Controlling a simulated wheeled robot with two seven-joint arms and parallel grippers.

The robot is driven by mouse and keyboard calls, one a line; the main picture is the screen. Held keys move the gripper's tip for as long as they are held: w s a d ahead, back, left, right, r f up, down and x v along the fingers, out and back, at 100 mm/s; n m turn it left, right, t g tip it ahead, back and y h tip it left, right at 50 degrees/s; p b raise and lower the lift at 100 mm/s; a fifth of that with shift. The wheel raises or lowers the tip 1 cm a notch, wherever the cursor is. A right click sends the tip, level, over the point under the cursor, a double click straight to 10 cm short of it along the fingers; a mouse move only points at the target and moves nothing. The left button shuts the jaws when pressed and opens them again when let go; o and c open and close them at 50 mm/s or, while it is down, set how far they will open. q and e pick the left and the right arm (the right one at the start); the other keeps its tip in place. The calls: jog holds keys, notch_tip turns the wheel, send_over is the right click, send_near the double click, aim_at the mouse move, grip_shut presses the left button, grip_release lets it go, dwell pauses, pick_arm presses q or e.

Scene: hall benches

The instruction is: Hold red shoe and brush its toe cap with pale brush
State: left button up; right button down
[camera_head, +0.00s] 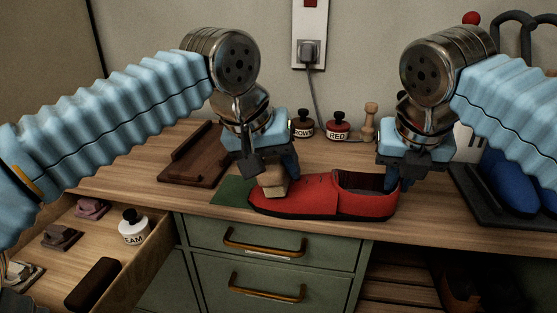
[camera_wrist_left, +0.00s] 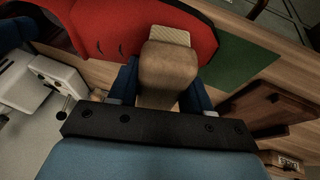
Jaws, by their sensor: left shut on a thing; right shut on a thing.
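The red shoe (camera_head: 310,201) lies on the wooden bench top near its front edge, toe to the left. My left gripper (camera_head: 276,172) is shut on the pale brush (camera_head: 274,185), and the brush is over the toe end of the shoe. In the left wrist view the brush (camera_wrist_left: 168,70) sits between the fingers, its pale bristle end (camera_wrist_left: 170,36) at the red toe (camera_wrist_left: 200,30); I cannot tell how firmly it touches. My right gripper (camera_head: 394,182) is shut on the heel end of the shoe, its fingertips partly hidden by the shoe wall.
A green mat (camera_head: 232,191) lies under the toe side. A dark wooden tray (camera_head: 188,165) stands behind left. Bottles, including a RED one (camera_head: 338,127), and a wooden peg (camera_head: 370,122) stand at the back. An open drawer (camera_head: 160,262) holds brushes and a cream bottle (camera_head: 133,229). Blue shoes (camera_head: 505,180) are at right.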

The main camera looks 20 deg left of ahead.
pick_arm(q)
jog(key=shift+s+d+f, duration=0.15)
jog(key=shift+s, duration=0.75)
jog(key=shift+w+a+r, duration=0.1)
jog(key=shift+w+a, duration=0.1)
jog(key=shift+w, duration=0.75)
jog(key=shift+w+a+r, duration=0.1)
jog(key=shift+w+a, duration=0.1)
jog(key=shift+w, duration=0.7)
jog(key=shift+w+a, duration=0.15)
jog(key=shift+w, duration=0.55)
jog(key=shift+w+a, duration=0.1)
jog(key=shift+w, duration=0.55)
jog(key=shift+s+a+r, duration=0.1)
jog(key=shift+a+r, duration=0.15)
jog(key=shift+r, duration=0.7)
jog(key=shift+a+r, duration=0.25)
jog(key=shift+r, duration=0.7)
jog(key=shift+s+a+r, duration=0.1)
jog(key=shift+a+r, duration=0.15)
jog(key=shift+r, duration=0.7)
jog(key=shift+r, duration=0.1)
jog(key=shift+a+r, duration=0.2)
jog(key=shift+r, duration=0.5)
jog(key=shift+a+r, duration=0.15)
jog(key=shift+r, duration=0.5)
